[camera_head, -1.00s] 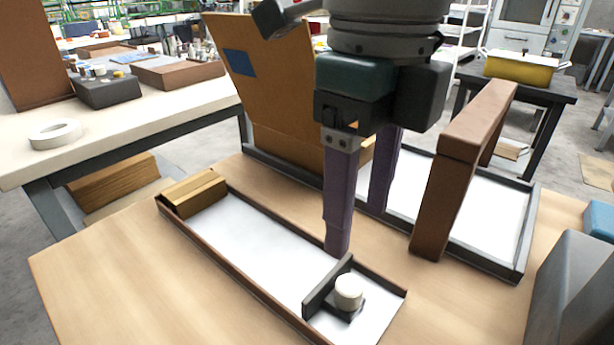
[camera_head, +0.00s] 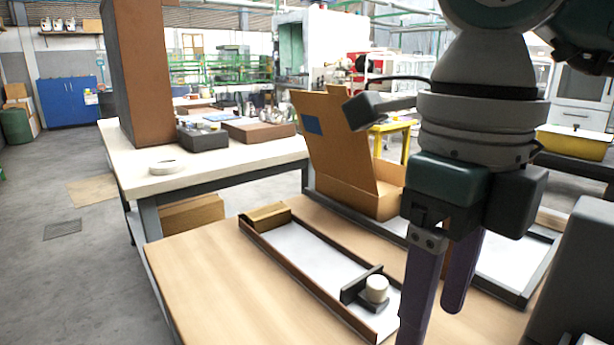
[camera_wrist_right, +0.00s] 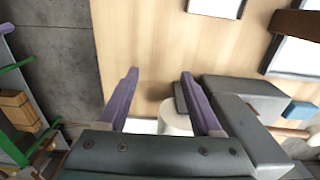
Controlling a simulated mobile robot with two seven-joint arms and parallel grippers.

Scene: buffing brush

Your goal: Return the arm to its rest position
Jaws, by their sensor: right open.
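My right gripper (camera_head: 432,318) hangs from the upper right in the head view, fingers down. Its two purple fingers are apart with nothing held between them. The right wrist view shows the same parted fingers (camera_wrist_right: 160,76) over the wooden tabletop. A dark bracket-like piece with a white round knob (camera_head: 376,289) stands in the near end of the long, white-floored tray (camera_head: 303,277), left of the gripper. A white cylinder (camera_wrist_right: 174,118) shows by a finger in the wrist view. My left gripper is not in view.
A grey block (camera_head: 578,275) stands at the right, near my gripper. An open cardboard box (camera_head: 345,185) and a second tray (camera_head: 532,283) lie behind. A wooden block (camera_head: 268,216) sits at the long tray's far end. The tabletop's front left (camera_head: 225,290) is bare.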

